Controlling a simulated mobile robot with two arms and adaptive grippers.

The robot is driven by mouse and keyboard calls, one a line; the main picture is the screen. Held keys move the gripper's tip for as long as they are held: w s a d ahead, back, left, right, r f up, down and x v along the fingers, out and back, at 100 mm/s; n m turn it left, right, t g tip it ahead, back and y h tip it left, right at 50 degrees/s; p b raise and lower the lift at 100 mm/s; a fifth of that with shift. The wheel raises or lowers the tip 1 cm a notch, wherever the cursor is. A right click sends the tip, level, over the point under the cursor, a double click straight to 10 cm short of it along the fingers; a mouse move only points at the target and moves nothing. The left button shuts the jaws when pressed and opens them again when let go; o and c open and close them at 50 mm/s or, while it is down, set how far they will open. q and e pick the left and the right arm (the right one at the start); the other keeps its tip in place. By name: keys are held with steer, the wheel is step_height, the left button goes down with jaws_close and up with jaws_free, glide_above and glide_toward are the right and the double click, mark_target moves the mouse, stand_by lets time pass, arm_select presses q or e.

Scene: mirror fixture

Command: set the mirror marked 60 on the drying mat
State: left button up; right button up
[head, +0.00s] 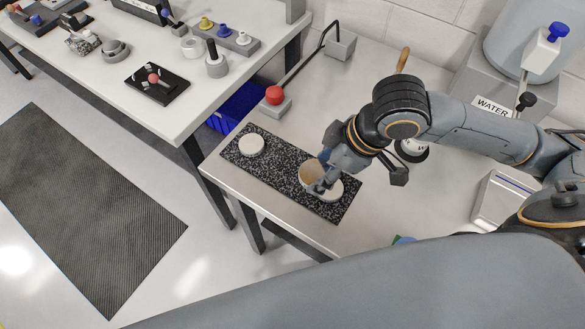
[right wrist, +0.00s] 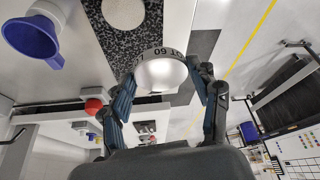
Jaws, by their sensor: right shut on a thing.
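My right gripper (head: 322,182) is shut on a round mirror (head: 311,172), whose face looks tan in the head view. In the right wrist view the mirror (right wrist: 161,74) sits between the two fingers, with "60" upside down on its rim. It is over the right part of a black-and-white speckled mat (head: 284,178) on the bench; whether it touches the mat is unclear. A pale disc (head: 251,144) lies at the mat's left end. Another pale disc (head: 332,190) shows beside the gripper, partly hidden. My left gripper is not in view.
A red ball-topped button (head: 275,95) stands behind the mat, near a blue crate (head: 237,107) below bench level. A WATER-labelled unit (head: 493,106) stands at the back right. The mat's middle is bare.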

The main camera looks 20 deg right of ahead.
steer(key=shift+w+a+f+b, duration=0.25)
steer(key=shift+w+f+b, duration=0.35)
steer(key=shift+w, duration=0.05)
steer(key=w+p, duration=0.2)
steer(key=w, duration=0.2)
glide_above(288, 167)
steer(key=s+d, duration=0.1)
steer(key=s, duration=0.1)
step_height(288, 167, down, 6)
steer(key=shift+d+r+p, duration=0.1)
steer(key=shift+d+p, duration=0.05)
steer(key=shift+p, duration=0.15)
steer(key=shift+w+f, duration=0.5)
steer(key=shift+f, duration=0.05)
step_height(288, 167, down, 3)
steer(key=shift+p, duration=0.6)
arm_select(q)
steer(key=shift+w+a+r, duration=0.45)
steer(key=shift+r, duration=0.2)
arm_select(e)
steer(key=shift+f, duration=0.15)
steer(key=o, duration=1.3)
steer(key=shift+f, duration=0.15)
steer(key=shift+c, duration=0.2)
